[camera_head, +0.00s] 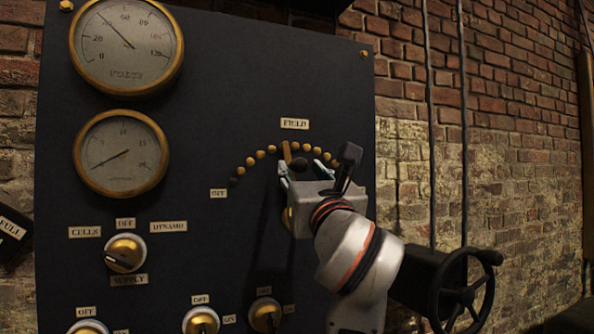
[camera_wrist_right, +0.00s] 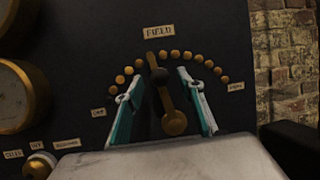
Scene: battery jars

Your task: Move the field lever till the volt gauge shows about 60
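The volt gauge (camera_head: 126,62) is at the upper left of the dark panel. Its needle points up and left, near the 40 mark. The brass field lever (camera_wrist_right: 167,100) stands nearly upright, leaning slightly left, its tip near the top of the arc of brass studs. It carries a dark knob (camera_wrist_right: 161,78), which also shows in the head view (camera_head: 299,164). My right gripper (camera_head: 306,168) is open around the knob, one finger on each side. In the wrist view (camera_wrist_right: 160,76) gaps show between the fingers and the knob. My left gripper is out of view.
A second gauge (camera_head: 121,170) sits below the volt gauge. A supply knob (camera_head: 125,253) and several smaller knobs lie along the lower panel. A black handwheel (camera_head: 466,296) stands at the lower right, beside my right arm. A brick wall (camera_head: 500,140) is behind.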

